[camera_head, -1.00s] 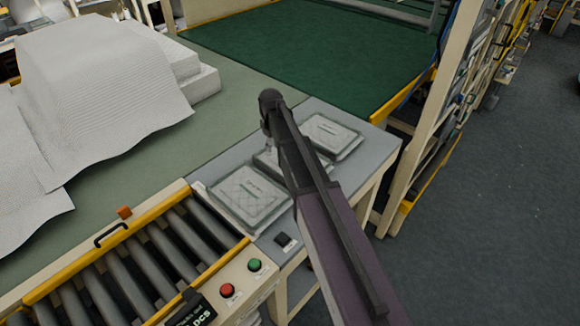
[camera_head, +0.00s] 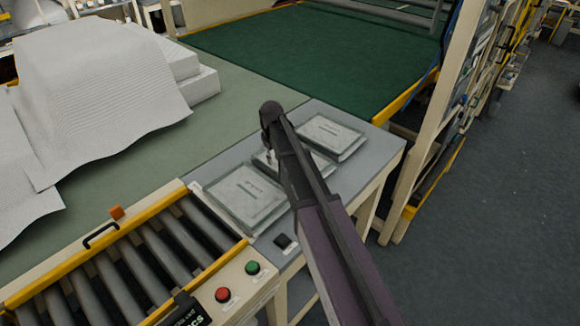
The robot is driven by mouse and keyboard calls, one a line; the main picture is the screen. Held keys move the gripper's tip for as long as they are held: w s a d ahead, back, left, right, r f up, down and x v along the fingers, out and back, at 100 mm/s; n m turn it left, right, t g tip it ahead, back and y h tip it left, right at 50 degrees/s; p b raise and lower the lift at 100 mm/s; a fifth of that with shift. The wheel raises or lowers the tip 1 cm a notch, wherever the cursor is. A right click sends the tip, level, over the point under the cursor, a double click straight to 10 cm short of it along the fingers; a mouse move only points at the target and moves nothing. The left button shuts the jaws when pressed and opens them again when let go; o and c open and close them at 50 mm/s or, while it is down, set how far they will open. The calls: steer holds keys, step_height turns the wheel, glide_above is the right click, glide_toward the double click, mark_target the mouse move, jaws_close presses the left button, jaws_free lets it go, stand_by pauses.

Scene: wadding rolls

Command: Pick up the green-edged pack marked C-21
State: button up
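Three flat, pale packs with greenish edges lie in a row on a grey side table (camera_head: 371,170). The near-left pack (camera_head: 243,197) and the far-right pack (camera_head: 330,136) show clearly. The middle pack (camera_head: 262,163) is mostly hidden behind my arm. Each visible label is too small to read, so I cannot tell which is C-21. My arm reaches over the middle pack, and its dark end (camera_head: 270,115) is above the row. The gripper's fingers are hidden or too small to make out; I cannot see whether they touch a pack.
A roller conveyor (camera_head: 140,255) with yellow rails, a red button (camera_head: 222,295) and a green button (camera_head: 252,268) is at front left. White wadding sheets (camera_head: 95,95) cover the left. Frame posts (camera_head: 440,110) stand at right.

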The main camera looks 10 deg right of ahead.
mark_target(275, 171)
steer(key=shift+f, duration=0.1)
stand_by(0.3)
steer(key=shift+d+f+b, duration=0.15)
steer(key=shift+f+b, duration=2.35)
steer(key=shift+b, duration=0.1)
jaws_close()
